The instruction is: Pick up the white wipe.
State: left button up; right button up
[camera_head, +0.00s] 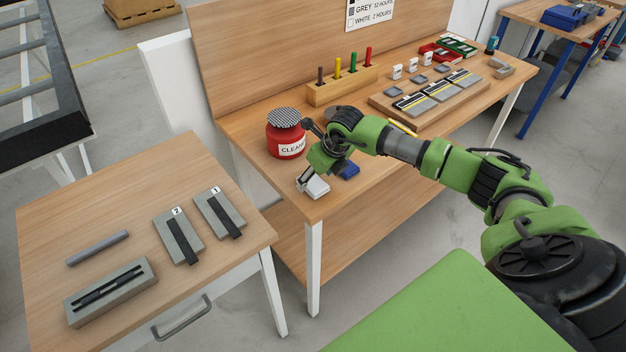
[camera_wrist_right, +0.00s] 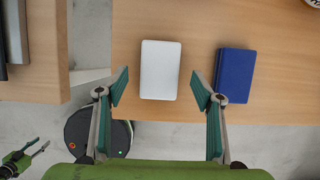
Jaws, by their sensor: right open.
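The white wipe (camera_head: 317,188) lies flat near the front left corner of the workbench. In the right wrist view the wipe (camera_wrist_right: 160,70) is a white rounded rectangle. My right gripper (camera_head: 312,178) hangs over it. In the wrist view the gripper (camera_wrist_right: 160,88) is open, its two teal fingertips on either side of the wipe's near half, with a gap on each side. Nothing is between the fingers that looks held. A blue wipe (camera_wrist_right: 235,75) lies just right of it, beyond the right finger. My left gripper does not show in the head view.
A red cleaner tub (camera_head: 286,140) stands behind the wipe on the workbench (camera_head: 340,205). A wooden holder (camera_head: 342,87) with coloured pegs is further back. A lower table (camera_head: 120,215) with grey blocks stands at left, across a gap. The bench edge is close to the wipe.

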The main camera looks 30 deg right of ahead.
aim_at(313, 184)
jog(key=shift+x, duration=1.05)
jog(key=shift+f, duration=0.25)
jog(key=c, duration=1)
